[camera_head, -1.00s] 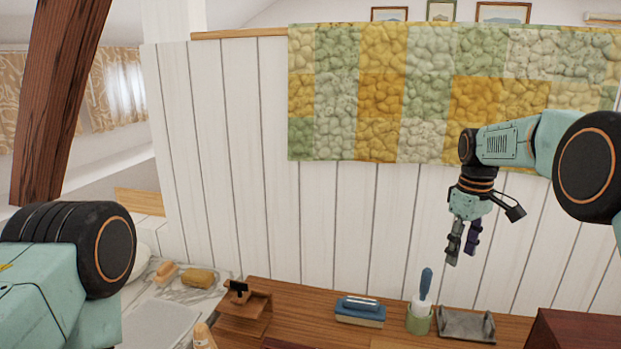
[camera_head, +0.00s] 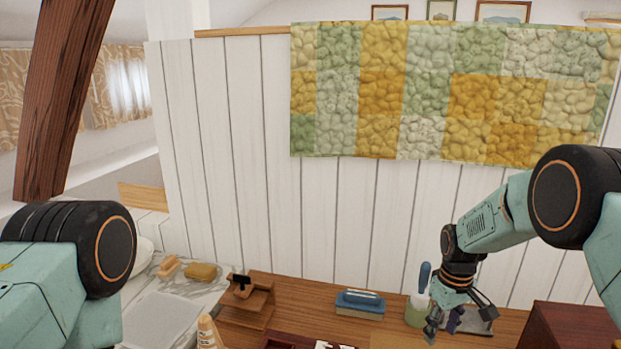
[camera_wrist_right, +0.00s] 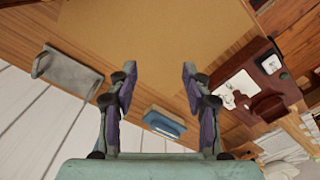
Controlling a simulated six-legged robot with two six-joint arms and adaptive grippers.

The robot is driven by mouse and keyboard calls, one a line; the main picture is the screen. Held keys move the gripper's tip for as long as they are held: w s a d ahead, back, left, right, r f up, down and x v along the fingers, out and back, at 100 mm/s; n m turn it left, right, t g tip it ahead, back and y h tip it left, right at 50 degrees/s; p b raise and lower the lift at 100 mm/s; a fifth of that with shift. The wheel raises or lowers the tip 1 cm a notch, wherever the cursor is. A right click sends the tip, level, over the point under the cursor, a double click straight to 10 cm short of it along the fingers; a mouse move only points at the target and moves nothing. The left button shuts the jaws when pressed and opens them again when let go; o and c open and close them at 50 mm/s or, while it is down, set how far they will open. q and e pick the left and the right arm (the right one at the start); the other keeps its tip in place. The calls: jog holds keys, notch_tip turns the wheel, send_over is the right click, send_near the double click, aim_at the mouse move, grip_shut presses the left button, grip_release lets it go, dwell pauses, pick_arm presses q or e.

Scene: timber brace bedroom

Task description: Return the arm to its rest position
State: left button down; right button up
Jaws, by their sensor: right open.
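My right arm comes in from the right in the head view. Its gripper (camera_head: 441,322) points down over the right part of the wooden worktop, in front of the grey metal holder. In the right wrist view its two fingers (camera_wrist_right: 158,78) are spread apart with nothing between them, above a tan board (camera_wrist_right: 160,35). My left arm shows only as a link at the lower left of the head view; its gripper is out of view.
A blue-handled brush (camera_head: 424,280) in a green cup, a blue block-shaped brush (camera_head: 360,304), a wooden stand (camera_head: 247,300) and a grey holder (camera_head: 482,318) stand on the worktop. A dark red box (camera_head: 570,328) is at right. White panelling with a quilt rises behind.

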jog(key=s+a+f+m, duration=0.1)
jog(key=s+a+f, duration=0.1)
jog(key=s+f, duration=0.65)
jog(key=s+a+f+m, duration=0.15)
jog(key=s+f, duration=0.35)
jog(key=s, duration=0.6)
jog(key=s+a+r+m, duration=0.2)
jog(key=s+m, duration=0.1)
jog(key=s, duration=1.9)
notch_tip(320, 180, down, 19)
jog(key=b, duration=1.8)
jog(key=shift+b, duration=0.35)
jog(key=shift+w+n, duration=0.1)
jog(key=shift+n, duration=0.15)
